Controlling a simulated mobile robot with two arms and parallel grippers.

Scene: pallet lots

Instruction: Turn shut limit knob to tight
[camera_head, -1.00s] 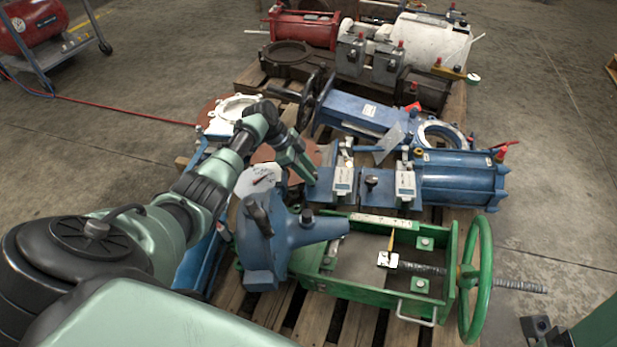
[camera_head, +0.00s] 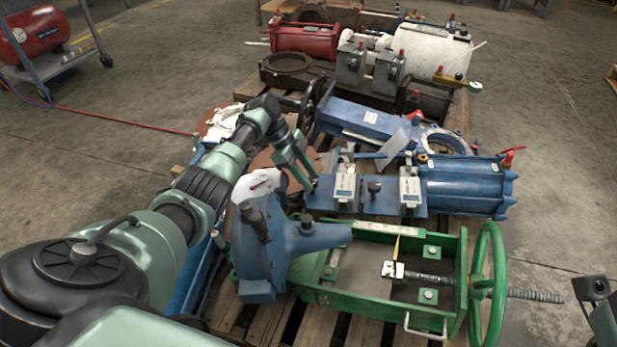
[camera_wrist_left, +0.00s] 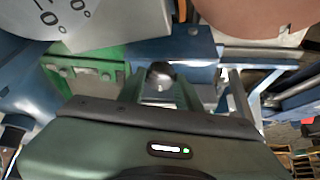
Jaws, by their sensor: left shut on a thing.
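A small black round knob (camera_wrist_left: 160,74) shows in the left wrist view between the fingers of my left gripper (camera_wrist_left: 158,92). In the head view my left gripper (camera_head: 313,183) points down at the left end of a blue plate (camera_head: 325,205), and its fingers hide most of the knob there. The gripper is shut on the knob. I cannot read any tight mark or tell how far the knob is turned. A second dark knob (camera_head: 374,188) stands on the same plate between two grey boxes, a left one (camera_head: 345,187) and a right one (camera_head: 409,190).
A blue casting (camera_head: 305,240) with a white dial (camera_head: 258,184) stands close in front of my left gripper. A green frame (camera_head: 375,300) with a green handwheel (camera_head: 487,285) lies at the front right. A blue cylinder (camera_head: 465,185) is to the right. Open floor lies further right.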

